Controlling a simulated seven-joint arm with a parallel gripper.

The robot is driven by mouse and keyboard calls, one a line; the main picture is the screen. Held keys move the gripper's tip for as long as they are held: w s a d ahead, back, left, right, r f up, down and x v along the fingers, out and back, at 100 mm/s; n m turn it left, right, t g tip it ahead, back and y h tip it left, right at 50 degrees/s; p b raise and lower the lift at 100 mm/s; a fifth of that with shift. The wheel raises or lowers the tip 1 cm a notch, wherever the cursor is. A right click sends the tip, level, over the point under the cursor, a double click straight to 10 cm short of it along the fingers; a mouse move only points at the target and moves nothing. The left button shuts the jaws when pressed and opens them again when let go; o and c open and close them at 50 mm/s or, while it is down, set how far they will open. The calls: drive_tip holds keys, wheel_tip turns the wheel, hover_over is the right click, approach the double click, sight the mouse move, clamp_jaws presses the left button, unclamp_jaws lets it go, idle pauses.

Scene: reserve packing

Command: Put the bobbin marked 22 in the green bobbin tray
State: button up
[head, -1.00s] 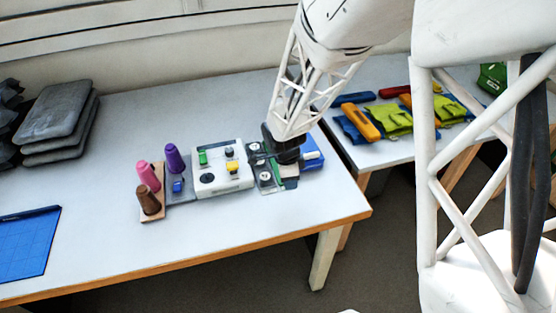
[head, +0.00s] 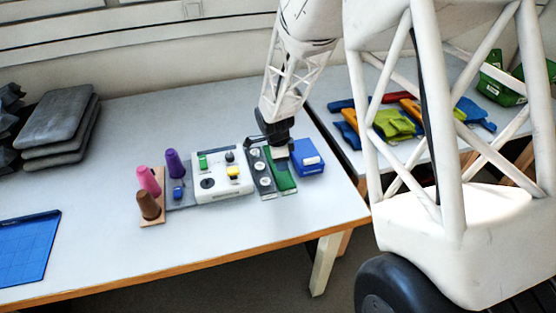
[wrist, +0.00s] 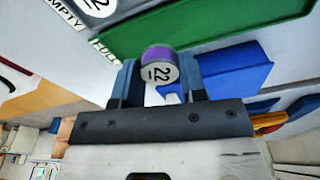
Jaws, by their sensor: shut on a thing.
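My gripper (wrist: 160,85) is shut on a small bobbin (wrist: 160,72) with a white end marked 22 and a purple band. The green bobbin tray (wrist: 215,25), labelled FULL, lies just beyond the bobbin in the wrist view; the bobbin overlaps its edge there, and I cannot tell the gap between them. In the head view my gripper (head: 277,148) is over the far end of the green tray (head: 284,183), and the held bobbin is hidden. A grey tray (head: 252,160) with several white-topped bobbins stands left of the green one; its label reads EMPTY in the wrist view.
A blue box (head: 309,170) stands close to the right of the green tray. A second table at right holds coloured cloths and tools.

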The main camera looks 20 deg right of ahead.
drive_tip(key=shift+w+d+f, duration=0.15)
drive_tip(key=shift+w, duration=1.8)
drive_tip(key=shift+w, duration=0.1)
drive_tip(key=shift+w, duration=0.2)
drive_tip(key=shift+w+f, duration=0.1)
drive_tip(key=shift+f, duration=1.7)
drive_tip(key=shift+f, duration=0.15)
drive_tip(key=o, duration=0.9)
